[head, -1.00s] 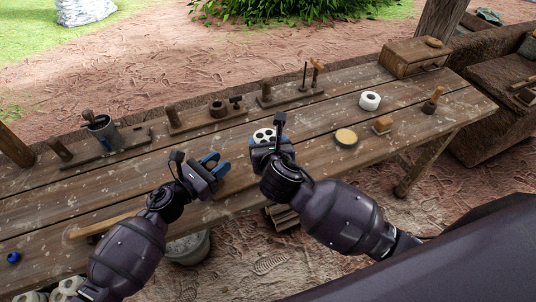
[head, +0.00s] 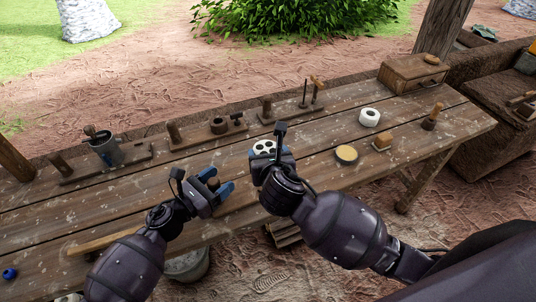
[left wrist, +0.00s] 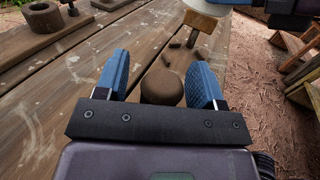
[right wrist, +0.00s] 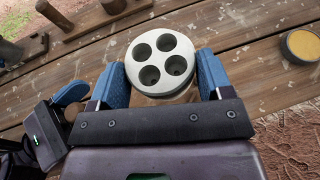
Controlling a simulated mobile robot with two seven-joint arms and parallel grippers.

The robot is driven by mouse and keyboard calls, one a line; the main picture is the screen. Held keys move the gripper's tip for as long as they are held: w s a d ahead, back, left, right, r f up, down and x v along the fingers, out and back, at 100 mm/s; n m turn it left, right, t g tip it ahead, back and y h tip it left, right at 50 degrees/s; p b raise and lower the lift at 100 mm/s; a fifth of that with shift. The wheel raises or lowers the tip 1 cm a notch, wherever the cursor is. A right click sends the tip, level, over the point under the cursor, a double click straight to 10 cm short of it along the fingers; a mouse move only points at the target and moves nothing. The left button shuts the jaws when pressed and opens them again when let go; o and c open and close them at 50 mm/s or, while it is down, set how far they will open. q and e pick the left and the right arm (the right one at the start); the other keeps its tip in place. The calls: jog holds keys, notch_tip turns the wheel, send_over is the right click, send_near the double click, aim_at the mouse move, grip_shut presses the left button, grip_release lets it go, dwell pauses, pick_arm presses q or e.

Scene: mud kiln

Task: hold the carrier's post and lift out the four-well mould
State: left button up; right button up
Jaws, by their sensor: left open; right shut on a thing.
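The four-well mould (right wrist: 161,62) is a pale round disc with four dark holes; it also shows in the head view (head: 265,147). My right gripper (right wrist: 163,82) is shut on it, one blue finger on each side. My left gripper (head: 217,184) is open, to the left of the mould in the head view. In the left wrist view, a brown round-topped wooden piece (left wrist: 162,87), seemingly the carrier's post, stands between the open blue fingers with gaps on both sides. A bit of wood shows under the mould; I cannot tell whether they touch.
Along the table's back edge stand wooden boards with posts, a grey mug (head: 106,150) and a dark ring (head: 218,125). To the right are a white ring (head: 369,117), a yellow-topped round tin (head: 346,155), a wooden block (head: 382,142) and a wooden box (head: 412,75).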

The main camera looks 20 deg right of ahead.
pick_arm(q)
jog(key=v, duration=1.2)
jog(key=shift+r, duration=0.1)
